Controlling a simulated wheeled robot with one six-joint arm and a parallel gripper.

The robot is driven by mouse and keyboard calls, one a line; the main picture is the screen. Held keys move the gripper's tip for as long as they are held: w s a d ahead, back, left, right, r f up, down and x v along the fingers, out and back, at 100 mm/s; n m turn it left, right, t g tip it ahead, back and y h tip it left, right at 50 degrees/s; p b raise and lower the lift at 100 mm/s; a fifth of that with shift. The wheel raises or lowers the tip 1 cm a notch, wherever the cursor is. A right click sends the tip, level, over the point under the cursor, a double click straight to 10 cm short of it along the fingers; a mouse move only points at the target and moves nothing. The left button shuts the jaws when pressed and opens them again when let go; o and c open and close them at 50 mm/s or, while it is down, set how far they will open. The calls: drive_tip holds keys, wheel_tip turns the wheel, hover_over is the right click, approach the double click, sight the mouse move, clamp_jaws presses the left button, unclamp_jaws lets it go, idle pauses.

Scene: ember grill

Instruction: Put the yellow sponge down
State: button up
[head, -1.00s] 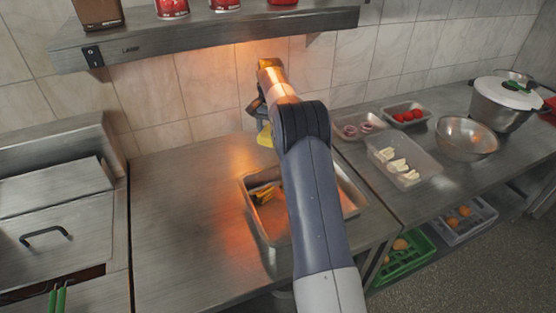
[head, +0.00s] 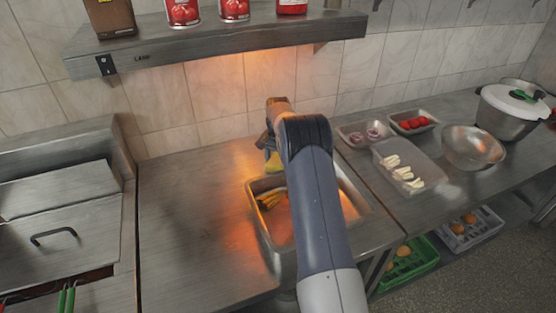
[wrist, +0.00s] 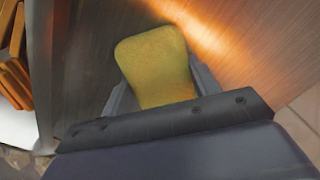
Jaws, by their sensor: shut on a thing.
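The yellow sponge (wrist: 157,68) is held between the fingers of my gripper (wrist: 160,85) in the wrist view, with the steel counter behind it. In the head view a small part of the sponge (head: 274,162) shows at the far edge of the metal tray, partly hidden by my arm. My gripper (head: 268,143) is shut on it there, close above the counter. I cannot tell whether the sponge touches the counter.
A metal tray (head: 262,187) with orange-yellow sticks (head: 268,201) stands just in front of the gripper. A shelf (head: 220,40) with cans hangs above. The counter left of the tray (head: 195,205) is clear. Food containers (head: 405,180) and a bowl (head: 472,148) stand right.

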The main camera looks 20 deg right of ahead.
drive_tip(key=shift+f, duration=0.15)
drive_tip(key=o, duration=0.9)
drive_tip(key=shift+o, duration=0.2)
wheel_tip(320, 180, up, 12)
drive_tip(key=b, duration=0.1)
drive_tip(key=shift+r, duration=0.2)
drive_tip(key=shift+f, duration=0.1)
wheel_tip(320, 180, down, 13)
drive_tip(key=shift+r+p, duration=0.15)
drive_tip(key=shift+p, duration=0.2)
wheel_tip(320, 180, up, 3)
drive_tip(key=shift+f, duration=0.1)
drive_tip(key=shift+r, duration=0.55)
